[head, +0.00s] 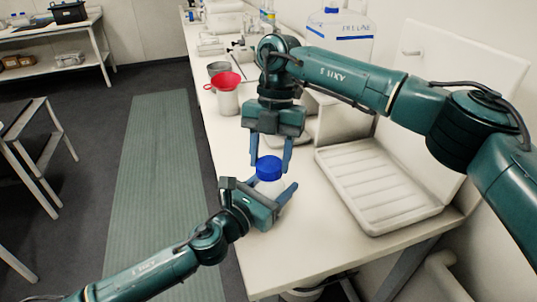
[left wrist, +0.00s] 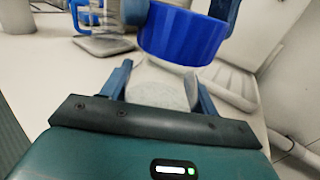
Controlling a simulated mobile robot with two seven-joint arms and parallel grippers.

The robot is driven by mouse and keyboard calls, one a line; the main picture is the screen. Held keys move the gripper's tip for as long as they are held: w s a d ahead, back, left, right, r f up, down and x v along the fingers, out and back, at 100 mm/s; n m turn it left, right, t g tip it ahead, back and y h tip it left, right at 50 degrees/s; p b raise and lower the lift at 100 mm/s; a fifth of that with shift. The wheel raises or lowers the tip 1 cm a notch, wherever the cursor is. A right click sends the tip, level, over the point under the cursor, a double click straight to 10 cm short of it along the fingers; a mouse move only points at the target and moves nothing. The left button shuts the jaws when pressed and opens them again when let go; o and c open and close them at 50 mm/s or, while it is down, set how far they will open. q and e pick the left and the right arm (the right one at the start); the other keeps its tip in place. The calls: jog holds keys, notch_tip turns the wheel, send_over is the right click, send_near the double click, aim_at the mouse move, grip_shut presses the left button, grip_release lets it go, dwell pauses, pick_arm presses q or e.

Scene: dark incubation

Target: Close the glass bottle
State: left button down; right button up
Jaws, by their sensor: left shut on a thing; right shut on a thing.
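The glass bottle (head: 270,187) stands on the bench at the middle of the head view, mostly hidden by my left gripper. It shows as a pale, translucent body in the left wrist view (left wrist: 163,86). My left gripper (head: 273,180) is shut on the bottle, its fingers on either side. The blue screw cap (head: 269,168) is at the bottle's top, large in the left wrist view (left wrist: 183,36). My right gripper (head: 270,164) comes down from above and is shut on the cap. I cannot tell whether the cap is seated or threaded on the neck.
A white ribbed tray (head: 375,215) lies right of the bottle. A blue-capped carboy (head: 338,40) is farther back. The bench's front part is clear.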

jog(key=m, duration=0.2)
jog(key=m+y, duration=0.1)
jog(key=m, duration=0.1)
jog(key=m+t, duration=0.1)
jog(key=m, duration=0.1)
jog(key=shift+s+d+m, duration=0.1)
jog(key=shift+d+m, duration=0.15)
jog(key=shift+m, duration=0.05)
jog(key=m, duration=0.3)
jog(key=m+t+y, duration=0.1)
jog(key=m, duration=0.2)
jog(key=shift+s+t, duration=0.1)
jog(key=shift+t, duration=0.2)
jog(key=o, duration=0.9)
jog(key=shift+o, duration=0.2)
jog(key=shift+r, duration=2.25)
jog(key=shift+c, duration=0.4)
